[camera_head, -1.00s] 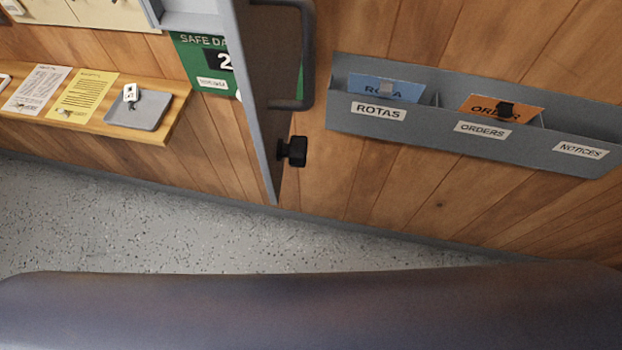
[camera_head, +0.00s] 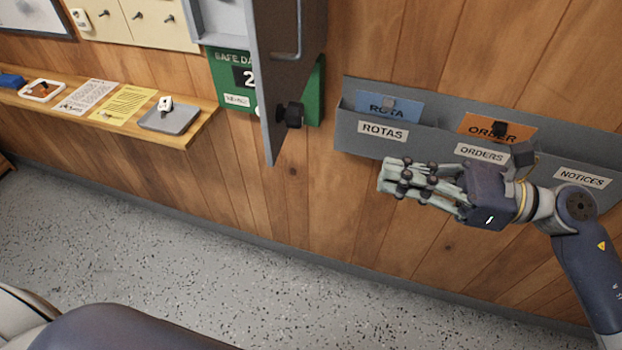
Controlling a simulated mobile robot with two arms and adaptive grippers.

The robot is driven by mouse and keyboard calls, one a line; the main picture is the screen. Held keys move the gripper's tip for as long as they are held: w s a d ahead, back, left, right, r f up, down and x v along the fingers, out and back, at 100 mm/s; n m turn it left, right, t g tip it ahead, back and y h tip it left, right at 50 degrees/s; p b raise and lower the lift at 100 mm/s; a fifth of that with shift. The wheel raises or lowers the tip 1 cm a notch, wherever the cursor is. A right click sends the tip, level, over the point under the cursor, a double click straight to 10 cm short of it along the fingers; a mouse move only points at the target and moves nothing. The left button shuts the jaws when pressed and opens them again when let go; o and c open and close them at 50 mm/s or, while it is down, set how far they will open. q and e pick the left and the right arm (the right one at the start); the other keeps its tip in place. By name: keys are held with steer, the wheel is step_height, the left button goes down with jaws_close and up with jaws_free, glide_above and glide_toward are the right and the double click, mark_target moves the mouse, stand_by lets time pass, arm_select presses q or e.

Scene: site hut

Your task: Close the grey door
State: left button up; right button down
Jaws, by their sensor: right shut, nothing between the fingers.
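The grey door (camera_head: 290,75) hangs open at the top middle of the head view, seen nearly edge-on and swung out from the wall. It has a long bar handle (camera_head: 299,30) and a black knob (camera_head: 291,115) near its lower edge. A grey cabinet (camera_head: 221,20) shows in part to its left. My right gripper (camera_head: 385,178) is shut and empty, in front of the wall below the grey rack. It is to the right of the door and a little lower, apart from it, with its fingers pointing left. My left gripper is not in view.
A grey wall rack (camera_head: 400,140) with labelled pockets is right behind my right gripper. A wooden shelf (camera_head: 100,128) with papers and a small tray (camera_head: 170,120) is at left. A green sign (camera_head: 232,70) is partly behind the door. Below, the floor (camera_head: 130,240) is clear.

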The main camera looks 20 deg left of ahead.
steer(key=s+a+p, duration=0.1)
steer(key=a+p, duration=0.6)
steer(key=a, duration=0.7)
steer(key=shift+s+a+n, duration=0.15)
steer(key=shift+s+n, duration=0.15)
steer(key=shift+s, duration=0.05)
steer(key=shift+w, duration=0.1)
